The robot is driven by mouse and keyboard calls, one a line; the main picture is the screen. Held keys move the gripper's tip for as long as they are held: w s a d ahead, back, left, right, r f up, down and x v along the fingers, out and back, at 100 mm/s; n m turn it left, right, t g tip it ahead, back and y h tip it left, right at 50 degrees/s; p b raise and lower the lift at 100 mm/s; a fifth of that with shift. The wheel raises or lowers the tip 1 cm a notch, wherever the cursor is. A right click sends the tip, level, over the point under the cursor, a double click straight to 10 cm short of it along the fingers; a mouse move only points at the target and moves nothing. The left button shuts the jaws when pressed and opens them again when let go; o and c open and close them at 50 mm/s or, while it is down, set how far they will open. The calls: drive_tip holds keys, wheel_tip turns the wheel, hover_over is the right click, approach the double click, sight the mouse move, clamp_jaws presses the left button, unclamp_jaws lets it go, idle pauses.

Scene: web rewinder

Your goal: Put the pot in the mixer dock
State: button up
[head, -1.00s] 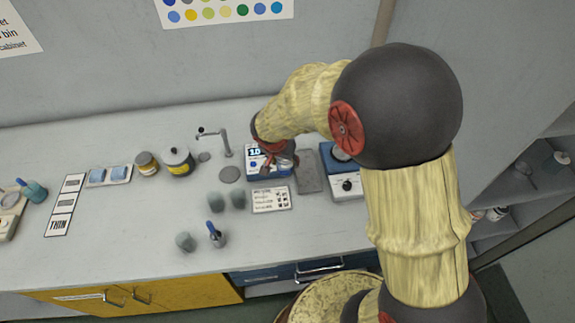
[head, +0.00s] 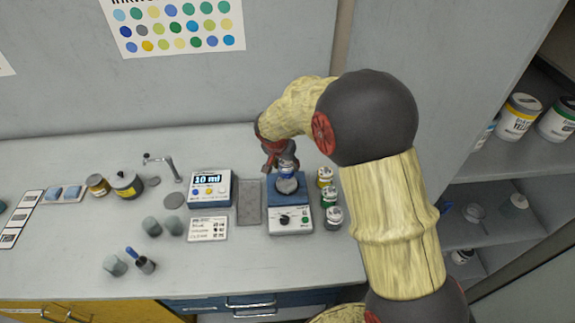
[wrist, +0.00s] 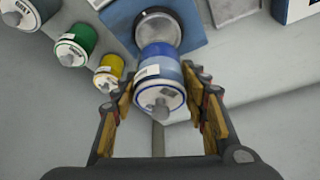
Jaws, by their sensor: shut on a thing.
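My gripper (head: 280,158) is shut on the pot (head: 288,168), a small container with a blue band and a pale lid with a grey knob. In the wrist view the pot (wrist: 157,68) sits between the two fingers of my gripper (wrist: 160,82). The mixer dock (head: 290,218) is a blue-topped unit with a pale front, a black knob and a round metal seat. The seat (wrist: 158,30) shows just beyond the pot in the wrist view. The pot is over or at the seat; I cannot tell whether it touches.
Small pots with yellow (head: 325,178), green (head: 329,197) and dark (head: 333,218) bands stand close right of the mixer. A grey mat (head: 249,203) and a dispenser reading 10 ml (head: 210,188) lie left. A shelf (head: 480,170) stands at right.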

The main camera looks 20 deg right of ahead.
drive_tip(key=shift+d+f, duration=0.15)
drive_tip(key=shift+f, duration=0.65)
wheel_tip(320, 180, down, 3)
drive_tip(key=shift+r+b, duration=0.1)
drive_tip(key=shift+b, duration=0.95)
drive_tip(key=shift+f+b, duration=0.6)
drive_tip(key=shift+b, duration=0.1)
drive_tip(key=shift+f+b, duration=0.35)
drive_tip(key=shift+b, duration=0.15)
drive_tip(key=o, duration=1.3)
drive_tip(key=o, duration=0.4)
drive_tip(key=o, duration=0.3)
drive_tip(key=shift+r, duration=0.1)
drive_tip(key=shift+r+p, duration=2.7)
drive_tip(key=shift+r, duration=2.75)
